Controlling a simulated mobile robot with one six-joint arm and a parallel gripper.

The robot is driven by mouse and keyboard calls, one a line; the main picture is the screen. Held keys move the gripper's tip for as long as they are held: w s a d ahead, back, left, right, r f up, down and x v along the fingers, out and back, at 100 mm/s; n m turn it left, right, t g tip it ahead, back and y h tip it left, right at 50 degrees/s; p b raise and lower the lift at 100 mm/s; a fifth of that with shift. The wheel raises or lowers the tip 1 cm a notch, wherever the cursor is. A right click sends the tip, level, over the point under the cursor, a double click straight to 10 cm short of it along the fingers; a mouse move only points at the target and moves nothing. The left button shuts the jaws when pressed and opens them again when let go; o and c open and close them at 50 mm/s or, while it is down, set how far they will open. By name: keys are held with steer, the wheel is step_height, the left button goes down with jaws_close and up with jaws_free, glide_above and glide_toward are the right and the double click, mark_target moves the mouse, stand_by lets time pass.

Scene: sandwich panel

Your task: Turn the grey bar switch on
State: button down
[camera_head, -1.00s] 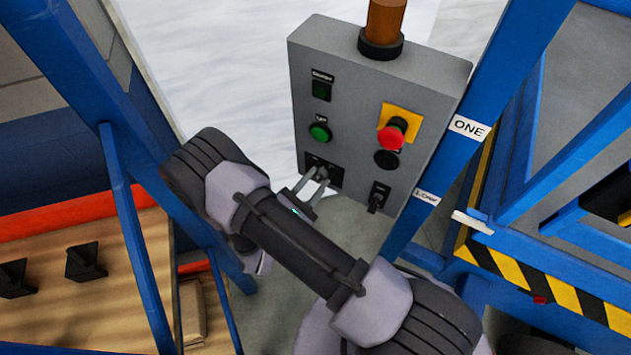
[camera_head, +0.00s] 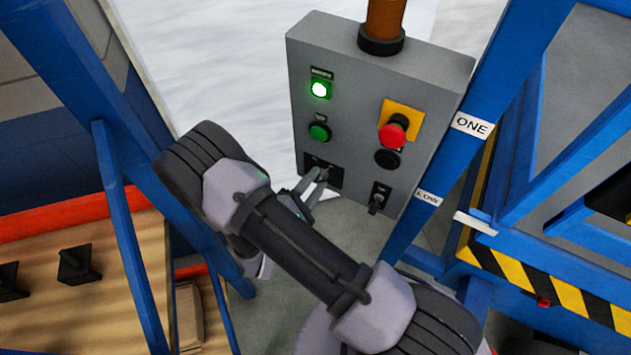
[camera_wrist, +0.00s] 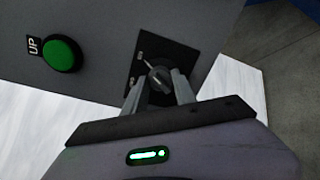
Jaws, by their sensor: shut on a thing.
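The grey bar switch (camera_wrist: 158,76) sits on a black square plate (camera_wrist: 180,58) on the control box. My gripper (camera_wrist: 159,92) is shut on the switch, with one finger on each side of it in the wrist view. In the head view my gripper (camera_head: 318,182) reaches the black plate (camera_head: 335,172) at the lower left of the grey control box (camera_head: 345,80), and the fingers partly hide the switch. A square green lamp (camera_head: 320,89) at the top left of the box is lit.
A round green button (camera_head: 319,131) is above the plate. A red emergency stop (camera_head: 393,134), a black round knob (camera_head: 386,158) and another black switch (camera_head: 378,198) are to the right. Blue frame posts (camera_head: 470,125) stand on both sides.

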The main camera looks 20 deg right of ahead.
steer(key=c, duration=1)
jaws_free()
steer(key=p+v, duration=0.1)
steer(key=v, duration=1.6)
steer(key=shift+s+a, duration=0.15)
steer(key=shift+a, duration=0.05)
